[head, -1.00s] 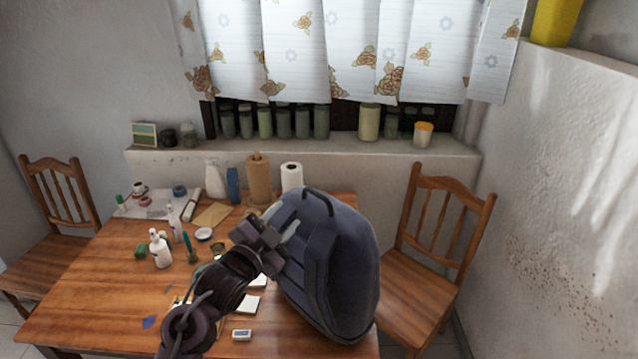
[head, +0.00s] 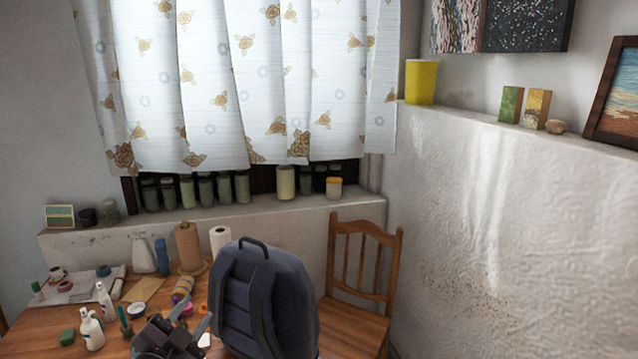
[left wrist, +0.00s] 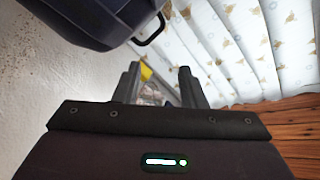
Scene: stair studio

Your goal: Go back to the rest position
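My left gripper (head: 192,314) is low in the head view, over the wooden table and just left of the dark blue backpack (head: 265,305). In the left wrist view its two fingers (left wrist: 157,85) stand apart with nothing held between them. The backpack stands upright at the table's right side, its top handle free. The backpack also shows in the left wrist view (left wrist: 85,18), at the upper left, apart from the fingers. My right gripper is in no view.
The table (head: 35,320) holds white bottles (head: 91,330), a spray bottle (head: 143,254), a paper roll (head: 220,239) and small craft items. A wooden chair (head: 355,320) stands right of the backpack. Jars line the window ledge (head: 270,211) behind. A rough white wall (head: 500,230) bounds the right.

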